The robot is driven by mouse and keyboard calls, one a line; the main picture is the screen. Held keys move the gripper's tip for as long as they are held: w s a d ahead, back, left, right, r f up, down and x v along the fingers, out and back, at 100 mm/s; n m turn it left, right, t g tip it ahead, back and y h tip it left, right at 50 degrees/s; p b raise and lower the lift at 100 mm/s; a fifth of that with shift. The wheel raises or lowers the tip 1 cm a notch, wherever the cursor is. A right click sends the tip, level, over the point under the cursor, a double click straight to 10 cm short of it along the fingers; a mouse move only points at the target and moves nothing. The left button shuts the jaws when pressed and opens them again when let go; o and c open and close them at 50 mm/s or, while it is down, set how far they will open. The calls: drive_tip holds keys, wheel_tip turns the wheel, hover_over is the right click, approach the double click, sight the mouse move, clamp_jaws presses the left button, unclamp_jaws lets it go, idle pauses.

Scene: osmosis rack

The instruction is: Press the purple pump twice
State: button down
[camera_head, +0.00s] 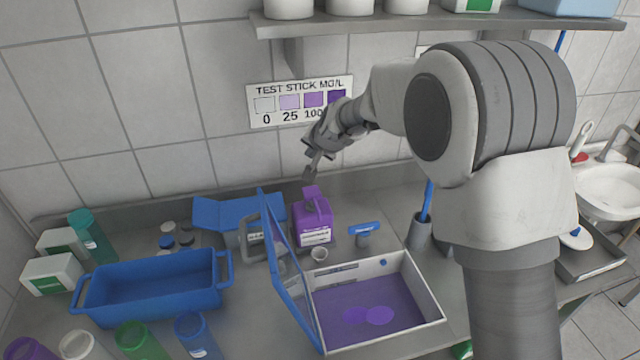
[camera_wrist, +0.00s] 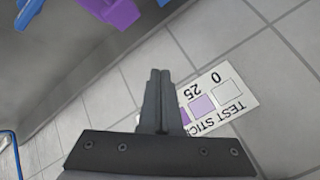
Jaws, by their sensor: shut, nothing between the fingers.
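The purple pump bottle (camera_head: 312,226) stands upright on the counter near the back wall, with a white label on its front and a purple pump head (camera_head: 312,192) on top. My gripper (camera_head: 309,175) is just above the pump head in the head view, pointing down; a small gap shows between them. In the wrist view my gripper's fingers (camera_wrist: 158,73) are together with nothing between them. Part of the purple pump (camera_wrist: 112,10) shows at the top edge of the wrist view, apart from the fingers; the rest is cut off.
A white box with a purple inside (camera_head: 435,309) and a raised blue lid (camera_head: 290,265) stands in front of the bottle. A blue tub (camera_head: 150,291) is at left. A test stick chart (camera_head: 262,118) hangs on the wall behind.

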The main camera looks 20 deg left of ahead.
sight(311, 192)
drive_tip(key=shift+f, duration=0.15)
wheel_tip(311, 192, down, 9)
drive_tip(key=b, duration=0.7)
idle(1.9)
drive_tip(key=shift+f+b, duration=0.25)
drive_tip(key=shift+b, duration=0.25)
drive_tip(key=shift+s+f+b, duration=0.1)
drive_tip(key=shift+f+b, duration=0.8)
drive_tip(key=shift+f, duration=0.25)
idle(0.9)
drive_tip(key=shift+r+p, duration=1.05)
drive_tip(key=shift+r, duration=0.4)
drive_tip(key=shift+r+p, duration=1.9)
drive_tip(key=shift+r, duration=0.7)
